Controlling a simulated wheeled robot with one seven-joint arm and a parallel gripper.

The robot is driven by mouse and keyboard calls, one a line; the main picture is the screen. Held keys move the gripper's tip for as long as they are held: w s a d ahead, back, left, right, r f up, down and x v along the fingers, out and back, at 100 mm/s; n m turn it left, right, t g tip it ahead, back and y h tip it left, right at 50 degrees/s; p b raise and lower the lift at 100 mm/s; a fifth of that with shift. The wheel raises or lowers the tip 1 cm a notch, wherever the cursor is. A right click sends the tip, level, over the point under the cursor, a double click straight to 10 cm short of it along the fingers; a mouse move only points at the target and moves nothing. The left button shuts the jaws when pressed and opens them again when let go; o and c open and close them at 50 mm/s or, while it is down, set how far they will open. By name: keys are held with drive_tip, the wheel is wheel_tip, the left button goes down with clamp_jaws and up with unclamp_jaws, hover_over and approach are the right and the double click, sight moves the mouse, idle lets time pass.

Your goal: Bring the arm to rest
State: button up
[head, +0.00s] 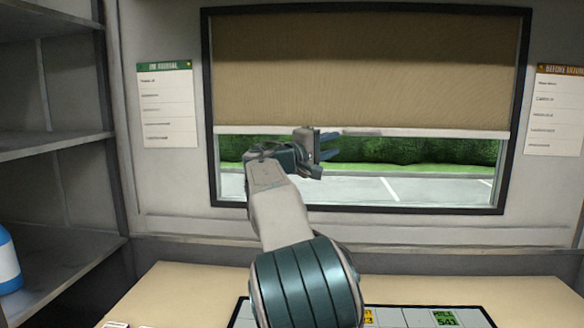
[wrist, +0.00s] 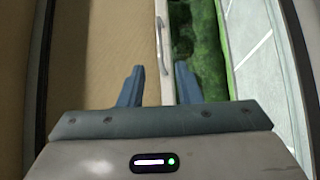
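My gripper (head: 328,145) is raised in front of the window, at the height of the blind's lower edge. In the wrist view my gripper (wrist: 160,84) has its two blue fingers apart, with nothing held between them. The tan blind (head: 360,70) covers the upper part of the window and ends in a pale bottom bar (head: 420,131). In the wrist view the bar (wrist: 151,60) carries a light handle (wrist: 163,45) and lies beyond the fingers. I cannot tell whether a finger touches it.
The counter (head: 190,285) below holds a dark-edged board (head: 400,316) with coloured tiles. Grey shelves (head: 60,145) stand at the left, with a blue bottle (head: 8,262). Notices hang on the wall at the left (head: 167,105) and right (head: 556,110). A parking lot and hedge (head: 420,150) show outside.

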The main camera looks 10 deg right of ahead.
drive_tip(key=s+d+f+m+g+y+p, duration=0.1)
drive_tip(key=s+d+f+g+y+p, duration=0.2)
drive_tip(key=s+f, duration=0.35)
drive_tip(key=s+d+f+m+g+y+p, duration=0.1)
drive_tip(key=s+d+f+y+p, duration=0.1)
drive_tip(key=s+f+y, duration=0.4)
drive_tip(key=s+a+f+y+p, duration=0.2)
drive_tip(key=s+a+f, duration=0.2)
drive_tip(key=s, duration=0.5)
drive_tip(key=s+a+f+m+g+y+p, duration=0.1)
drive_tip(key=s+a+f+y+p, duration=0.1)
drive_tip(key=s+a, duration=0.4)
drive_tip(key=s+a+f+m+g+y+p, duration=0.1)
drive_tip(key=s+a+f+y, duration=0.3)
drive_tip(key=s, duration=0.8)
wheel_tip(320, 180, down, 2)
drive_tip(key=shift+s+a+p, duration=0.2)
drive_tip(key=shift+a+p, duration=0.2)
drive_tip(key=shift+a, duration=0.25)
drive_tip(key=shift+a, duration=0.1)
